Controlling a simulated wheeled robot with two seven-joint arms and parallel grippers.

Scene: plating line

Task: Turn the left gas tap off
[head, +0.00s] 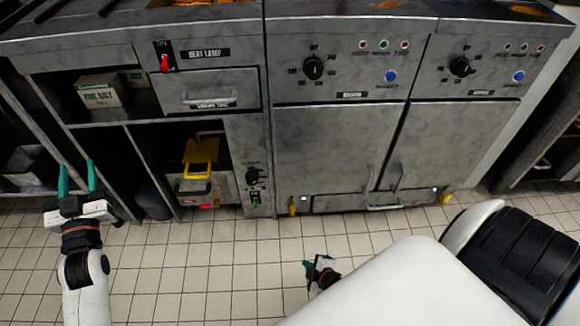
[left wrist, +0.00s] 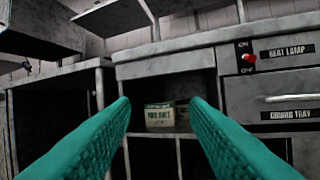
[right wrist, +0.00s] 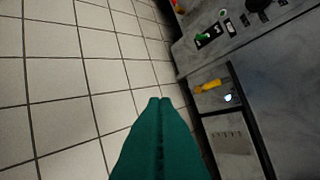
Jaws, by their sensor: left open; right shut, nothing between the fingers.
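The left gas tap (head: 293,207) is a small yellow handle low on the front of the left oven, beside a small white light. It also shows in the right wrist view (right wrist: 207,87), ahead and to the right of the fingertips. A second yellow tap (head: 446,198) is at the foot of the right oven. My right gripper (head: 312,268) is shut and empty, low over the floor and apart from the left tap. Its green fingers touch in the right wrist view (right wrist: 160,101). My left gripper (head: 77,178) is open and empty at the far left, before the shelf unit.
A yellow-handled item (head: 196,178) sits in the lower bay. A salt box (head: 100,92) is on the shelf. The tiled floor is clear.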

